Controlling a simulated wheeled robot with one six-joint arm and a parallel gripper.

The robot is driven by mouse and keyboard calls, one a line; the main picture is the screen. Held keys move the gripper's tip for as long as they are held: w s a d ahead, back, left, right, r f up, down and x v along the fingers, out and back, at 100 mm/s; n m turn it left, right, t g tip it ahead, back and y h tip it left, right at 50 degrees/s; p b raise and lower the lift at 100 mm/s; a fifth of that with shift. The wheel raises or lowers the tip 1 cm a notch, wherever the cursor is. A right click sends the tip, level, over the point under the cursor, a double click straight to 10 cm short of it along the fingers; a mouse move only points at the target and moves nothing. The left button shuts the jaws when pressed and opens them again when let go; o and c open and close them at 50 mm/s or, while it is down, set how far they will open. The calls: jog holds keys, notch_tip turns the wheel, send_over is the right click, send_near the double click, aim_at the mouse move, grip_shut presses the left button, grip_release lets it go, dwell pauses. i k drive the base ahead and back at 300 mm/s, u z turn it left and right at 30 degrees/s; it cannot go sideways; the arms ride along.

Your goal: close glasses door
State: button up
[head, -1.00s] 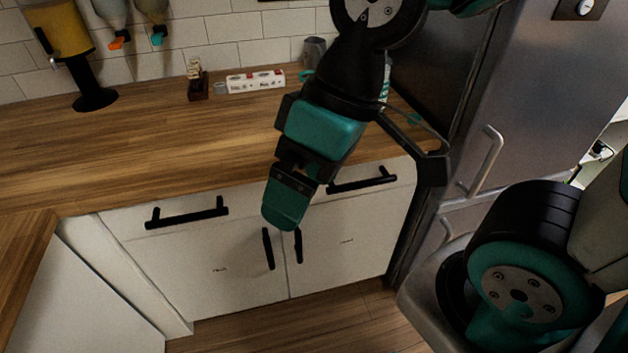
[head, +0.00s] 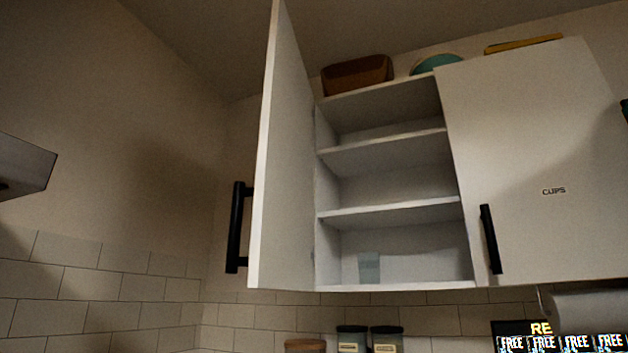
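An upper white cabinet stands open on its left side. Its open door (head: 282,160) swings out toward me, hinged at the left, seen nearly edge-on. A black bar handle (head: 236,227) is on the door's outer face, at the lower left. Inside are several shelves (head: 390,212), and one clear glass (head: 369,267) stands on the bottom one. The glasses label is not visible. My gripper is not in the current head view.
The neighbouring door (head: 540,170), marked CUPS, is shut and has a black handle (head: 490,239). A brown basket (head: 357,75) and a teal bowl (head: 435,63) sit on top of the cabinet. A hood-like grey edge (head: 22,166) juts in at left. Jars (head: 386,339) stand below.

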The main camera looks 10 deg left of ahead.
aim_at(281, 257)
jog(key=z, duration=1.3)
jog(key=k, duration=1.75)
jog(key=u, duration=1.4)
jog(key=i, duration=1)
jog(key=z, duration=0.05)
